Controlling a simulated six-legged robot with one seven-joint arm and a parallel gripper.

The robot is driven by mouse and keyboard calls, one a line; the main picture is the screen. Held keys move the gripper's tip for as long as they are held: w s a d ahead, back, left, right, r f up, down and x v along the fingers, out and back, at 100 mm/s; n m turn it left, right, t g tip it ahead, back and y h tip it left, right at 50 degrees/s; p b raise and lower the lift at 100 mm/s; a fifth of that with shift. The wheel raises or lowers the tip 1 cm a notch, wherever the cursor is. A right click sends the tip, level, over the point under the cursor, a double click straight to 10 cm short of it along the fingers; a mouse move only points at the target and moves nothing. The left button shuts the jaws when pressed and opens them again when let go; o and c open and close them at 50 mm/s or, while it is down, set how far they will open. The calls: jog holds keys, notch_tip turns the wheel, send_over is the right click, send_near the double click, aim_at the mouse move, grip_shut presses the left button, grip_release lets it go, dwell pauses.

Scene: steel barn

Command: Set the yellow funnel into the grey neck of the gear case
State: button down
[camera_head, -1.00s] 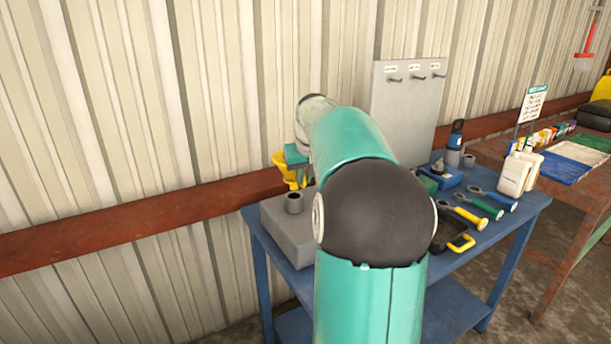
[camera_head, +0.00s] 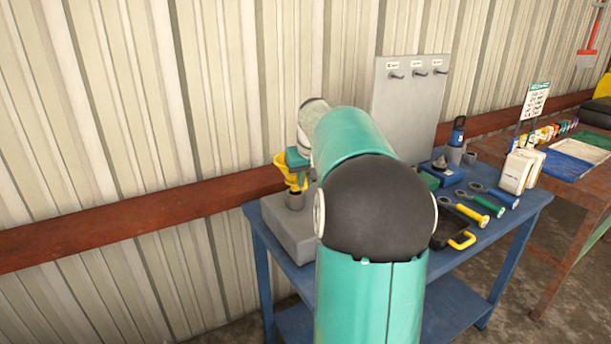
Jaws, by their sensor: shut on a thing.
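The yellow funnel (camera_head: 284,164) is at the left end of the blue table, just above the gear case. My gripper (camera_head: 298,161) is shut on the funnel, though my arm hides part of its fingers. The gear case (camera_head: 290,232) is a grey block with a short grey neck (camera_head: 295,201) standing up from its top. The funnel's lower end is right at the neck's top. I cannot tell from this view whether it is inside the opening or just over it.
The blue table (camera_head: 487,243) also holds wrenches with coloured handles (camera_head: 482,204), a black case with a yellow handle (camera_head: 461,241), white jugs (camera_head: 518,172) and a blue-capped bottle (camera_head: 457,133). A grey hook panel (camera_head: 409,105) stands behind. A corrugated wall with a rust-red beam (camera_head: 150,218) is close behind the gear case.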

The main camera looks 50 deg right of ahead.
aim_at(306, 187)
jog(key=shift+f, duration=1.85)
jog(key=c, duration=1.4)
grip_release()
jog(key=v, duration=1.4)
jog(key=shift+f, duration=0.1)
